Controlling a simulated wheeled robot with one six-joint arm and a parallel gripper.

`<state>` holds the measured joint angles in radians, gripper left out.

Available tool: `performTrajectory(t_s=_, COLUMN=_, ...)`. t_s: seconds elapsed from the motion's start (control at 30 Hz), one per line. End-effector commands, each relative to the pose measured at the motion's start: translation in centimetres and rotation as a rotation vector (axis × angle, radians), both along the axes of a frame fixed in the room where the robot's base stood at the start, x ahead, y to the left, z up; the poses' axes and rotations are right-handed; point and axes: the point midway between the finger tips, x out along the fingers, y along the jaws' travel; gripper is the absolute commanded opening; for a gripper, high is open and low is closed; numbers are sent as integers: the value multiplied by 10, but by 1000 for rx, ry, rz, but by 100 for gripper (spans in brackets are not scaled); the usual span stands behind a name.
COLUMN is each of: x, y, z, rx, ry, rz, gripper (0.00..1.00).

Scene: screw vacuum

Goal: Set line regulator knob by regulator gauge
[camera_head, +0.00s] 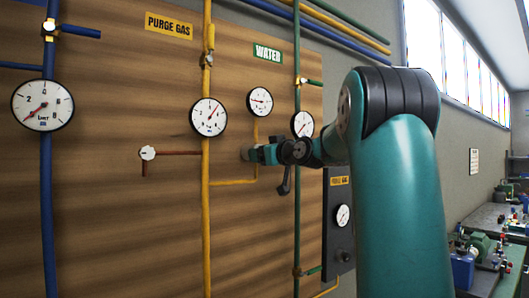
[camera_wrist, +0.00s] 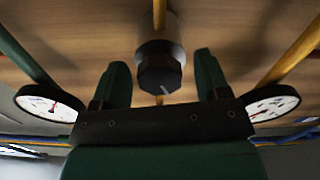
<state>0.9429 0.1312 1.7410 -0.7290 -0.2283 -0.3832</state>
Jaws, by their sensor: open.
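A dark round knob (camera_wrist: 161,72) with a pale mark and a grey collar sits on the wooden panel, in the middle of the wrist view. My gripper (camera_wrist: 160,60) is open, one finger on each side of the knob with gaps visible. In the head view my gripper (camera_head: 262,154) reaches to the panel and hides most of the knob. A white round gauge (camera_head: 260,101) with a red needle hangs just above, over a yellow pipe; I cannot tell for sure that it is the regulator gauge. Two gauges show in the wrist view, left (camera_wrist: 50,103) and right (camera_wrist: 272,102).
Other gauges stand at the centre (camera_head: 208,117), beside my arm (camera_head: 302,124) and far left (camera_head: 42,105). Yellow (camera_head: 207,230), blue (camera_head: 47,200) and green (camera_head: 297,220) pipes run up the panel (camera_head: 110,220). A small valve (camera_head: 147,152) sticks out left of the yellow pipe.

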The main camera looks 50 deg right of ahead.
Motion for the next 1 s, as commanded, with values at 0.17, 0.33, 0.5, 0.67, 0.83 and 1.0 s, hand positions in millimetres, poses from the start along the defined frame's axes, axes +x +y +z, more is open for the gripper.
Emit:
performTrajectory(t_s=0.17, x=0, y=0, z=0, rx=0, ry=0, rz=0, gripper=39)
performTrajectory(t_s=0.33, x=0, y=0, z=0, rx=1, ry=0, rz=0, gripper=19)
performTrajectory(t_s=0.5, x=0, y=0, z=0, rx=16, ry=-4, rz=0, gripper=19)
performTrajectory(t_s=0.67, x=0, y=0, z=-1, rx=65, ry=-16, rz=1, gripper=19)
performTrajectory(t_s=0.83, x=0, y=0, z=-2, rx=170, ry=-41, rz=1, gripper=20)
performTrajectory(t_s=1.0, x=0, y=0, z=-2, rx=316, ry=-76, rz=1, gripper=20)
